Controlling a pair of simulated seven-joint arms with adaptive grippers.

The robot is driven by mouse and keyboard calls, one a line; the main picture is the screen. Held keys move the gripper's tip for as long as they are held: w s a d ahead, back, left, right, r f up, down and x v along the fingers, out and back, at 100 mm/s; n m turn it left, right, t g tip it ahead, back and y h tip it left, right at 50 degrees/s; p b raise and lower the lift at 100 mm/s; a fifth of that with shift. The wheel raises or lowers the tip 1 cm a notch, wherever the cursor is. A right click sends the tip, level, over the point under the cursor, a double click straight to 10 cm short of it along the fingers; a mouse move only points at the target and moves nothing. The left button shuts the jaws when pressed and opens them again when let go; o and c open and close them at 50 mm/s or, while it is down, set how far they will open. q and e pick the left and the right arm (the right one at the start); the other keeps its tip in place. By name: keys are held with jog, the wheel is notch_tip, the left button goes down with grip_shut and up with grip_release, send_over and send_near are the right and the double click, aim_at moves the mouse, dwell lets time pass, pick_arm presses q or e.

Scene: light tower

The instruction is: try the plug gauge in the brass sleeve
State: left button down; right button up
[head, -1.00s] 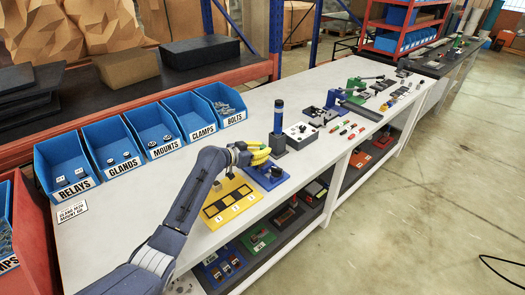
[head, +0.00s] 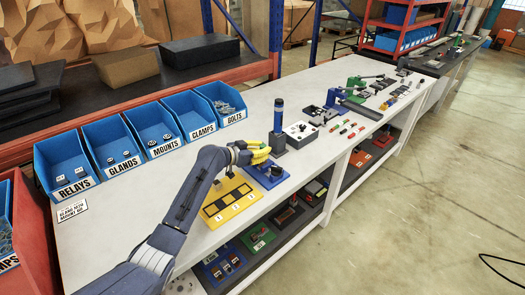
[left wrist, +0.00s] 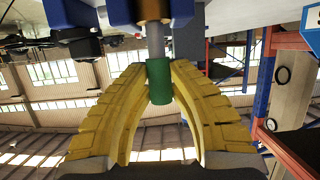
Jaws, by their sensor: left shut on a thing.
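My left gripper (head: 259,153) has yellow fingers and stands just above the blue fixture (head: 268,176) near the table's front edge. In the left wrist view its fingers are shut on the green handle of the plug gauge (left wrist: 160,82). The gauge's grey pin (left wrist: 156,40) points to the brass sleeve (left wrist: 154,10), which sits in the blue fixture (left wrist: 185,10) at the top of that view. The pin lines up with the sleeve and reaches its edge; I cannot tell how deep it goes. In the head view the fingers hide the gauge and sleeve. My right gripper is not in view.
A yellow tray (head: 249,197) with dark squares lies beside the fixture. Labelled blue bins (head: 160,150) line the back. The white table (head: 130,215) is clear at front left.

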pick_arm(q)
jog(key=shift+r, duration=0.45)
